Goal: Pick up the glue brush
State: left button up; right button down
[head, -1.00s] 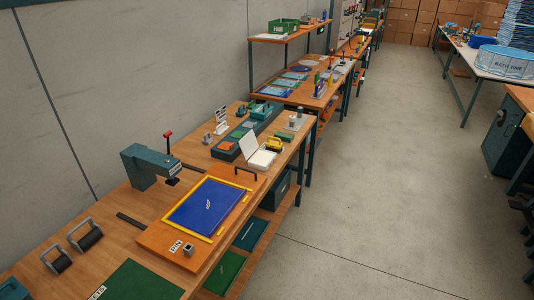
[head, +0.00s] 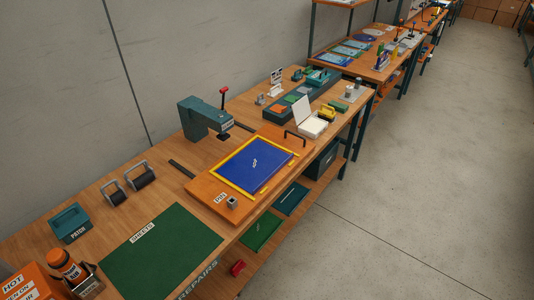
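I cannot clearly pick out the glue brush. Neither of my grippers is in view.
The long wooden workbench (head: 165,205) carries a green mat marked SHEETS (head: 160,252), a teal PATCH box (head: 70,222), two rollers (head: 140,175), a teal press (head: 205,118) and a blue sheet in a yellow frame (head: 252,165). The concrete floor (head: 400,210) at right is clear.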

aim_at(326, 115)
jog(key=i+l+u, duration=0.1)
jog(key=i+l, duration=0.2)
jog(key=i+l+u, duration=0.1)
jog(key=i+l, duration=0.15)
jog(key=l, duration=0.15)
jog(key=i+l+u, duration=0.1)
jog(key=i+l, duration=0.15)
jog(key=i+l+u, duration=0.15)
jog(key=l, duration=0.35)
jog(key=i+l+u, duration=0.1)
jog(key=i+l, duration=0.2)
jog(key=l, duration=0.1)
